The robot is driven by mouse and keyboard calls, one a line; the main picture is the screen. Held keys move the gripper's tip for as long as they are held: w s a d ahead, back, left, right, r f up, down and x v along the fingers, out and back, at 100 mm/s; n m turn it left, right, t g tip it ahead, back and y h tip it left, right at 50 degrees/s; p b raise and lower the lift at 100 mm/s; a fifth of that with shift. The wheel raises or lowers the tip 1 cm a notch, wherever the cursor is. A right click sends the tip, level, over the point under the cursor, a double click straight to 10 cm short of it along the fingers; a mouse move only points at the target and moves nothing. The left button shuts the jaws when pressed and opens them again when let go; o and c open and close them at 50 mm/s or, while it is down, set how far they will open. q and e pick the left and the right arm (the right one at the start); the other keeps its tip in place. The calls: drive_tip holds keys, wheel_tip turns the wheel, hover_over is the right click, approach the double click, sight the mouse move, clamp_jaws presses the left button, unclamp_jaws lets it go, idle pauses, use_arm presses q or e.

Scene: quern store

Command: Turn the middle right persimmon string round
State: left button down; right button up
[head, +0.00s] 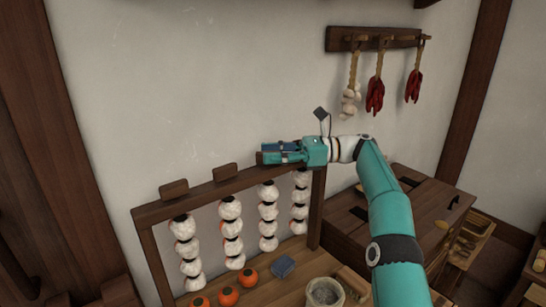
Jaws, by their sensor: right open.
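A dark wooden rack (148,212) carries a row of hanging persimmon strings, their fruit mostly whitish on the side facing me. The middle right string (268,216) is third from the left and hangs straight down. Its neighbours are the middle left string (231,232) and the far right string (299,211). My right gripper (268,153) is open, at the rack's top bar above the middle right string. It hides the bar there and most of that string's wooden toggle. I cannot tell whether it touches the toggle. My left gripper is not in view.
The far left string (187,252) hangs near the left post. Below stand orange persimmons (248,277), a blue-grey block (283,265) and a pale bucket (325,293). Garlic (350,98) and red chillies (375,95) hang on the wall. A wooden chest (425,203) stands right.

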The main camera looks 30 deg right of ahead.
drive_tip(key=shift+w+d+r+m+t, duration=0.1)
drive_tip(key=shift+r+m+t, duration=0.1)
drive_tip(key=shift+m+t, duration=0.3)
drive_tip(key=shift+t+h, duration=0.4)
